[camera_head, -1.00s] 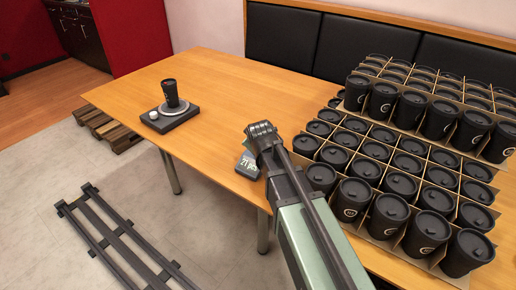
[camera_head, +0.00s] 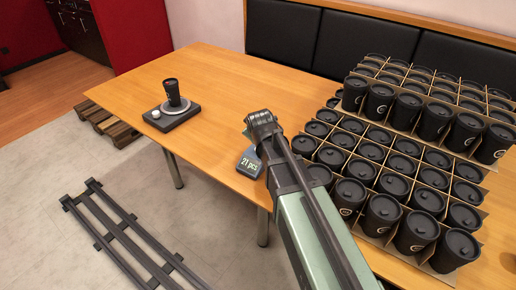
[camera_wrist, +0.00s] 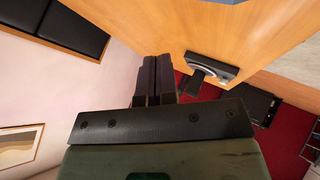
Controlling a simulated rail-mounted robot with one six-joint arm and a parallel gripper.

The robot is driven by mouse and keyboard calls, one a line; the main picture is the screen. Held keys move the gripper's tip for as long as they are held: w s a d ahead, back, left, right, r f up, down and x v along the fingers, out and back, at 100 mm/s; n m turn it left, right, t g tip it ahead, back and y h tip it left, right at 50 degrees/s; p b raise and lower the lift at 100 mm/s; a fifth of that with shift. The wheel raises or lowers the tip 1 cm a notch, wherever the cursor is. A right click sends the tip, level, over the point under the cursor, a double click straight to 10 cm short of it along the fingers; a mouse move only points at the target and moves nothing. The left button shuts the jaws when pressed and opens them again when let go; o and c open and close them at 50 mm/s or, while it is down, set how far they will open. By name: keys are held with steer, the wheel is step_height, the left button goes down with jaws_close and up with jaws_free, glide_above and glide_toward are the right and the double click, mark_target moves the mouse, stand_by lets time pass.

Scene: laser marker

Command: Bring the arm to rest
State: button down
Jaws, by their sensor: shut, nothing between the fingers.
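My gripper (camera_wrist: 155,80) shows in the wrist view with its two dark fingers together and nothing between them. It is clear of the cup and the table. In the head view my green arm link reaches up from the bottom over the table's front edge, and I cannot make out the fingers there. A black lidded cup (camera_head: 172,92) stands upright on the round plate of a dark device (camera_head: 160,121) at the table's left. The cup (camera_wrist: 197,80) and device (camera_wrist: 217,67) also show in the wrist view, right of the fingers.
Crates of black lidded cups (camera_head: 384,211) fill the right of the wooden table (camera_head: 221,84), with a second layer behind. A small display reading "21 pcs" (camera_head: 250,163) sits beside my arm. A dark rail (camera_head: 119,232) lies on the floor. The table's middle is clear.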

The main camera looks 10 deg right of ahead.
stand_by(0.3)
steer(key=s+r+m+g+y+p, duration=0.1)
steer(key=s+m+g+p, duration=0.6)
steer(key=s, duration=1.6)
steer(key=shift+d+r+m+g+p, duration=0.3)
steer(key=shift+r+g, duration=0.4)
steer(key=shift+g, duration=0.4)
